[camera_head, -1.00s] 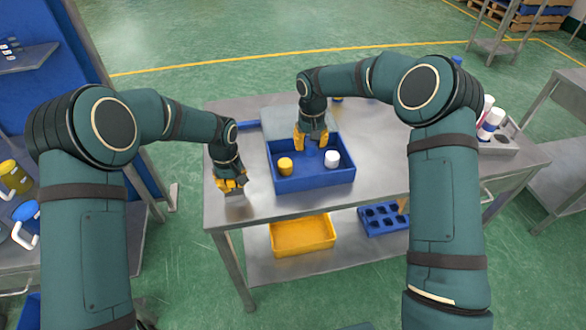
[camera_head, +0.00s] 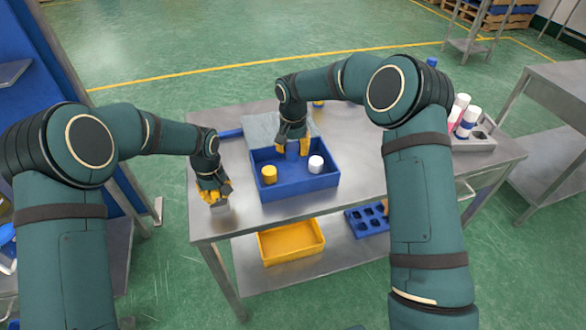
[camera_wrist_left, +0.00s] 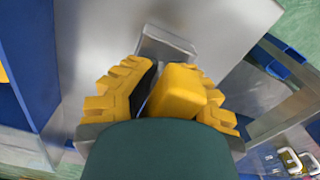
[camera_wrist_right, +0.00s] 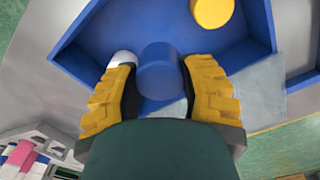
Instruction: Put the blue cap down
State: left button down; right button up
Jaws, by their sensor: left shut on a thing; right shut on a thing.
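The blue cap (camera_wrist_right: 158,72) is a short cylinder between the fingers of my right gripper (camera_wrist_right: 160,92), which is shut on it. In the head view my right gripper (camera_head: 293,146) is over the back part of the blue tray (camera_head: 300,190). I cannot tell whether the cap touches the tray floor. A yellow cap (camera_head: 269,174) and a white cap (camera_head: 316,164) stand in the tray nearer the front. My left gripper (camera_head: 214,196) is shut on a yellow and grey thing (camera_wrist_left: 178,92) at the table's left front edge; its grey part (camera_wrist_left: 166,42) shows beyond the fingers.
The metal table (camera_head: 362,165) is clear right of the tray. A grey rack (camera_head: 478,141) with white and red cans stands at the table's right end. A yellow bin (camera_head: 291,243) and a blue holder (camera_head: 368,220) are on the lower shelf.

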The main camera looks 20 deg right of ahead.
aim_at(293, 147)
pick_arm(q)
jog(key=shift+s+f, duration=0.2)
jog(key=shift+f, duration=0.05)
pick_arm(e)
notch_tip(293, 147, down, 7)
jog(key=shift+f, duration=0.15)
jog(key=shift+f, duration=0.15)
jog(key=o, duration=0.4)
notch_tip(293, 147, up, 12)
jog(key=shift+r, duration=0.2)
dwell(0.4)
